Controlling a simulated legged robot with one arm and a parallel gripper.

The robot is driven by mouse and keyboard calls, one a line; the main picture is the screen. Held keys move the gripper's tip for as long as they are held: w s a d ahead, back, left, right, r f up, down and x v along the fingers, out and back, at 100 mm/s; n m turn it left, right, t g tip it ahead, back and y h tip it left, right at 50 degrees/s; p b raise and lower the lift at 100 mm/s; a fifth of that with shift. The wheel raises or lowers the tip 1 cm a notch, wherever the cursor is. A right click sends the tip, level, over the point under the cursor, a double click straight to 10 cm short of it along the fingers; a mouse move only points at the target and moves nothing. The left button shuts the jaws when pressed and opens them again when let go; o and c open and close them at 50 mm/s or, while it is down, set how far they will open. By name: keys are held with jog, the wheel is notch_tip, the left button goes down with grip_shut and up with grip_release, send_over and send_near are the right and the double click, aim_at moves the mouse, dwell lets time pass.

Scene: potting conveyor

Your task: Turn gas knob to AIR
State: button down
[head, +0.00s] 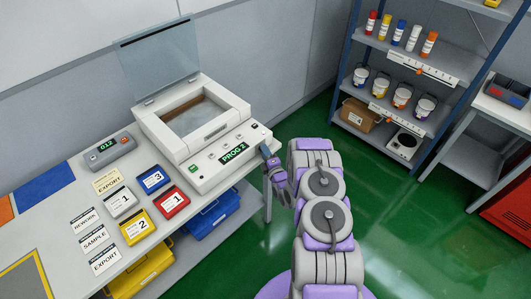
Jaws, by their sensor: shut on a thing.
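A white benchtop machine (203,147) stands on the bench with its clear lid (158,60) raised and a green "PROG 2" display (233,153) on its front panel. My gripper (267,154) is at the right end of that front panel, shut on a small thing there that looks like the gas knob. The knob is hidden behind the fingers, and its AIR marking and pointer cannot be read in this view.
On the bench (66,196) are a grey "G12" device (108,150), a red block marked 1 (171,200), a blue 3 (153,180), a yellow 2 (137,227) and several label cards. A shelf rack (396,93) stands right, across clear green floor.

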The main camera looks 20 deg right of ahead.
jog(key=shift+a+f, duration=0.15)
jog(key=shift+f, duration=0.05)
jog(key=c, duration=1.1)
grip_release()
jog(key=shift+o, duration=1.2)
jog(key=shift+r, duration=0.1)
jog(key=s+p, duration=0.2)
jog(key=s, duration=1.5)
jog(key=shift+s+a, duration=0.15)
jog(key=shift+a, duration=0.2)
